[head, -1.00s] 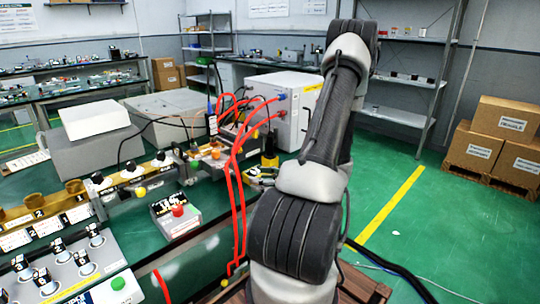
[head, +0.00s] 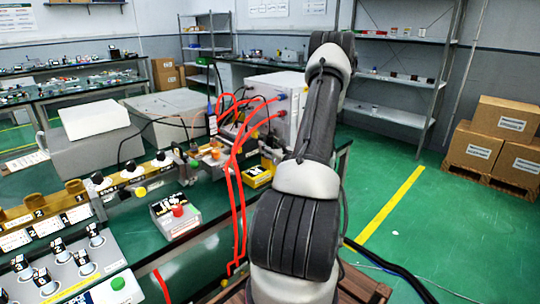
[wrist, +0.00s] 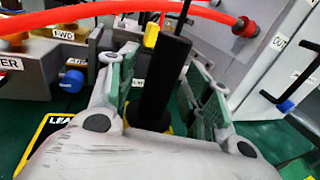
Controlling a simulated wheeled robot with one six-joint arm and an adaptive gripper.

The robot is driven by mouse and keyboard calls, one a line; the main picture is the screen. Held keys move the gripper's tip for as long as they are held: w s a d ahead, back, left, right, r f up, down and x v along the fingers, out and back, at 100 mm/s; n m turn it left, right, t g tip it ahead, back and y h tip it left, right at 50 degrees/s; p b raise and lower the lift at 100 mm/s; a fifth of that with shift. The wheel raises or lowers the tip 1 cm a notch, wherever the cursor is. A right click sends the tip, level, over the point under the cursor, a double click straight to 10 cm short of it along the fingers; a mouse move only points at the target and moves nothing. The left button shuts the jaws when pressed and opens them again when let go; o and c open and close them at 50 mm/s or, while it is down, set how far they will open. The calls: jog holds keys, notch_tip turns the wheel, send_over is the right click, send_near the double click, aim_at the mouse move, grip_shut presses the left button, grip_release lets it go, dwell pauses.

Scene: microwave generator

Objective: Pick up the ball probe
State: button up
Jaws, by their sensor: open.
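A black upright handle, which I take to be the ball probe (wrist: 165,75), stands between the fingers of my gripper (wrist: 160,72) in the wrist view. Yellow shows at its foot, and a small yellow piece is near its top left. My gripper is open, with one green-padded finger on each side of the handle. I cannot tell whether either finger touches it. The gripper's body hides part of the handle's foot. In the head view my arm hides my gripper and most of that spot.
A yellow-and-black labelled block (wrist: 45,132) is at left; it also shows in the head view (head: 258,177). Red cables (wrist: 90,15) cross above. A white cabinet (head: 280,100) stands behind. Grey units with blue knobs (wrist: 72,80) are close to my left finger.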

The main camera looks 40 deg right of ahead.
grip_shut()
dwell(0.3)
